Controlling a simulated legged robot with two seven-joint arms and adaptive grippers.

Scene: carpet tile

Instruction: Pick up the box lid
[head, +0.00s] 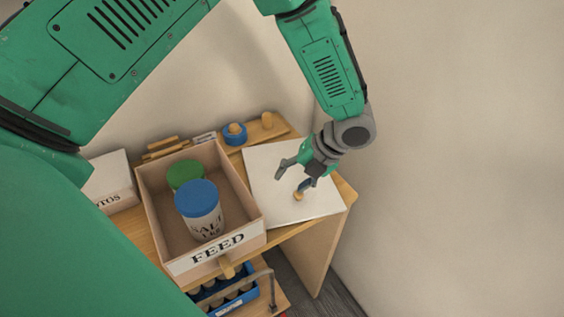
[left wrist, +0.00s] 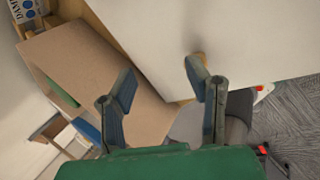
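The box lid (head: 268,175) is a flat white panel with a small wooden knob (head: 298,196), lying on the wooden table to the right of the open box marked FEED (head: 178,265). The lid also fills the upper right of the left wrist view (left wrist: 250,35). My left gripper (head: 293,174) is over the lid with its fingers apart and nothing between them. One finger is close to the knob; I cannot tell whether it touches. The left wrist view also shows the spread fingers (left wrist: 162,78). My right gripper is not in view.
The box holds a blue-topped jar (head: 200,210) and a green-topped jar (head: 184,174). A white carton (head: 108,185) stands left. A blue item (head: 235,134) and wooden pieces lie behind. A blue crate of bottles (head: 225,300) is below. The wall (head: 460,150) is close on the right.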

